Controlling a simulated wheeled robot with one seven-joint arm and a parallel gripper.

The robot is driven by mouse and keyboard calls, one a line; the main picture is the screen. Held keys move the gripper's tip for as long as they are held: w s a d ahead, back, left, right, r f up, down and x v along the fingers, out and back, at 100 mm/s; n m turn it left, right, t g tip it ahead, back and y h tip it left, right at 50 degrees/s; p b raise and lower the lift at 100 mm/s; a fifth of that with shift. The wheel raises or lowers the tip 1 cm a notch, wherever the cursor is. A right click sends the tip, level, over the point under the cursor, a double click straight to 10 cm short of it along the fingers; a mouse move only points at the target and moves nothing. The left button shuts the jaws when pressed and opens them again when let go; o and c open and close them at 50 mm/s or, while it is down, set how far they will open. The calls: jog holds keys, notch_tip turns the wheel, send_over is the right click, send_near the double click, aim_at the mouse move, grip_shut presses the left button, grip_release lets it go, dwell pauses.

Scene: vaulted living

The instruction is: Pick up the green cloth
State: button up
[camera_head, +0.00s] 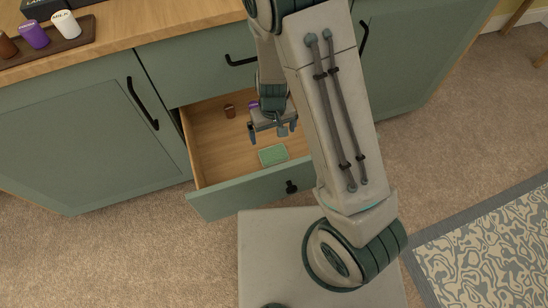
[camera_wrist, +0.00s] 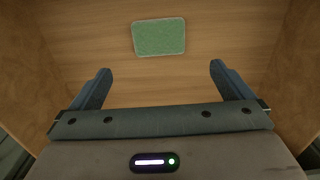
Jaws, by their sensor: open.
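The green cloth (camera_head: 272,155) lies flat on the wooden bottom of the open drawer (camera_head: 213,143), near the drawer's front panel. It is a small folded-looking rectangle. In the wrist view the cloth (camera_wrist: 158,37) lies beyond my fingertips, roughly centred between them and apart from them. My gripper (camera_head: 272,135) is over the drawer, pointing down. In the wrist view its two fingers (camera_wrist: 160,72) are spread wide with nothing between them.
A small brown item (camera_head: 230,111) and a purple item (camera_head: 253,104) are at the drawer's back. Drawer walls stand on both sides of my gripper. Above, a wooden counter (camera_head: 135,24) carries a tray (camera_head: 75,42) with a white milk container (camera_head: 66,24) and a purple container (camera_head: 34,36).

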aim_at(274, 154)
notch_tip(274, 154, down, 13)
jog(key=b, duration=0.5)
jog(key=shift+w+d+b, duration=0.1)
jog(key=shift+b, duration=0.3)
jog(key=shift+r, duration=0.1)
jog(key=c, duration=0.8)
